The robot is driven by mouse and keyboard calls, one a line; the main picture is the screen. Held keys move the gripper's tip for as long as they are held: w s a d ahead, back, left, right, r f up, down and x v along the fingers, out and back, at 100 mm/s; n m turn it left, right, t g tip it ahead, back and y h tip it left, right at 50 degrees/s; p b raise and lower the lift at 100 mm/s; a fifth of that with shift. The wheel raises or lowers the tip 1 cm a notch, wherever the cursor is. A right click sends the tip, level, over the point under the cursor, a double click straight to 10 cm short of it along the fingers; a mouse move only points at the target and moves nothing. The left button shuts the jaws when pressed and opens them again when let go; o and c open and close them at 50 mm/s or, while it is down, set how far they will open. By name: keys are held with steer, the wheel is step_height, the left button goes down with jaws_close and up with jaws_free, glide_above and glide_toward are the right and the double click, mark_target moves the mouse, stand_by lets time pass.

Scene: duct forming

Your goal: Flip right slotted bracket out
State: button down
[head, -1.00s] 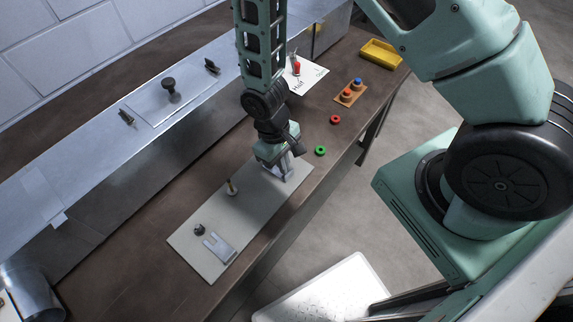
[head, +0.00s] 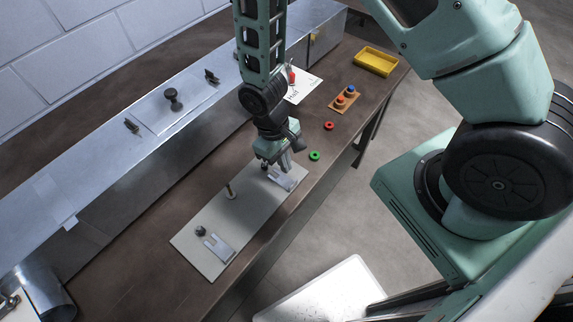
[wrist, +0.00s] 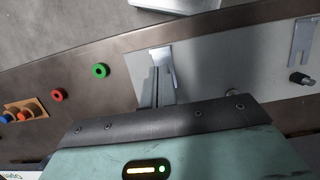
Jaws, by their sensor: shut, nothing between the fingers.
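The right slotted bracket (head: 284,180) is a small grey metal plate at the far right end of the pale board (head: 235,212). My gripper (head: 285,166) is directly over it, pointing down, shut and empty. In the wrist view, the closed fingers (wrist: 156,88) overlap the bracket (wrist: 162,57) and hide part of it. I cannot tell whether they touch it. A second slotted bracket (head: 219,247) lies flat at the near left end of the board, its slot facing a dark knob (head: 200,231).
A thin upright post (head: 230,191) stands mid-board. A green ring (head: 314,156), a red ring (head: 328,126), an orange block with buttons (head: 344,98) and a yellow tray (head: 376,61) lie beyond on the brown table. A long metal duct (head: 140,150) runs along the left.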

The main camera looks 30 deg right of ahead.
steer(key=p+v, duration=0.2)
steer(key=v, duration=0.2)
steer(key=shift+w+a+r, duration=0.15)
steer(key=shift+w+r, duration=0.1)
steer(key=shift+r, duration=0.1)
steer(key=s+a+r+n+t+y+b, duration=0.1)
steer(key=s+a+r+b, duration=0.15)
steer(key=r, duration=0.35)
steer(key=s+a+r+b, duration=0.1)
steer(key=a+r, duration=0.2)
steer(key=r, duration=0.3)
steer(key=s+r+n+t+b, duration=0.1)
steer(key=s+r+n+b, duration=0.1)
steer(key=s+r, duration=0.4)
steer(key=s+b, duration=0.1)
steer(key=s, duration=0.3)
steer(key=shift+a+r+t+y, duration=0.3)
steer(key=shift+r, duration=0.1)
steer(key=shift+s, duration=0.1)
